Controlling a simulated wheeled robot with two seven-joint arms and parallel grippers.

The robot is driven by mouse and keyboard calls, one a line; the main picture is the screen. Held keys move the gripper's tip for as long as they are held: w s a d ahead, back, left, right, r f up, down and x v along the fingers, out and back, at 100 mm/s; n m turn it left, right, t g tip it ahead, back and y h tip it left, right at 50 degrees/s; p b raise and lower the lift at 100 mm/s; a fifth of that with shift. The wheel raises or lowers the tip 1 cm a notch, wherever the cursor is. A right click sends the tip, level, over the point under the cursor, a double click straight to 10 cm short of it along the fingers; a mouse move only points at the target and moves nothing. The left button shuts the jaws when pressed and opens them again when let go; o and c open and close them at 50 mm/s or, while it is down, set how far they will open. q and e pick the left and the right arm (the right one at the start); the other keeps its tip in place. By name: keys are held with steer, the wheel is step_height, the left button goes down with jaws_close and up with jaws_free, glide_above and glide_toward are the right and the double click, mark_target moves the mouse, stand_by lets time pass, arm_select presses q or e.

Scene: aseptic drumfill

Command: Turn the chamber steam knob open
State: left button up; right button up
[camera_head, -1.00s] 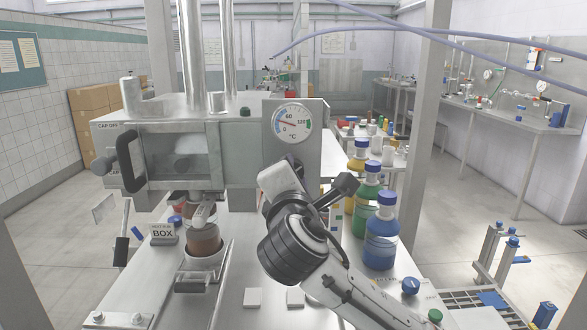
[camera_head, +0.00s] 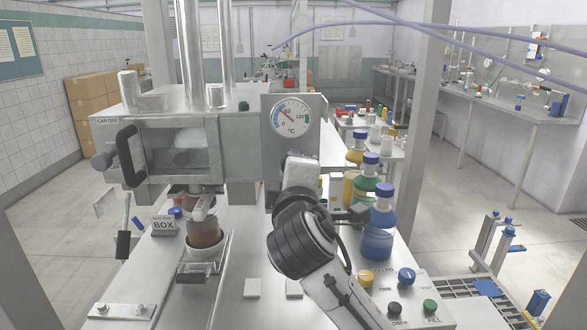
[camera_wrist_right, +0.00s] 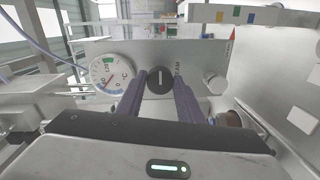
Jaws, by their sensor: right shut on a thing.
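The chamber steam knob (camera_wrist_right: 159,79) is a round black knob with a white mark, on the metal panel beside the dial in the right wrist view. My right gripper (camera_wrist_right: 159,88) has its two dark fingers on either side of it and is shut on it. The white mark stands roughly upright in that view. In the head view my right arm comes in from the lower right, and its wrist and hand (camera_head: 300,180) hide the knob. The temperature dial (camera_head: 290,117) is just above the hand. My left gripper is not in view.
Bottles with blue caps (camera_head: 379,222) stand right of my right arm. A panel with coloured knobs (camera_head: 406,276) lies at the front right. A glass-fronted chamber (camera_head: 188,138) with a black handle (camera_head: 130,155) is at left, above a brown jar (camera_head: 206,232).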

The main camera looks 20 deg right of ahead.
steer(key=shift+f, duration=0.1)
stand_by(0.3)
steer(key=o, duration=1.1)
steer(key=shift+c, duration=0.2)
steer(key=v, duration=1)
steer(key=shift+s+b, duration=0.2)
steer(key=shift+b, duration=0.25)
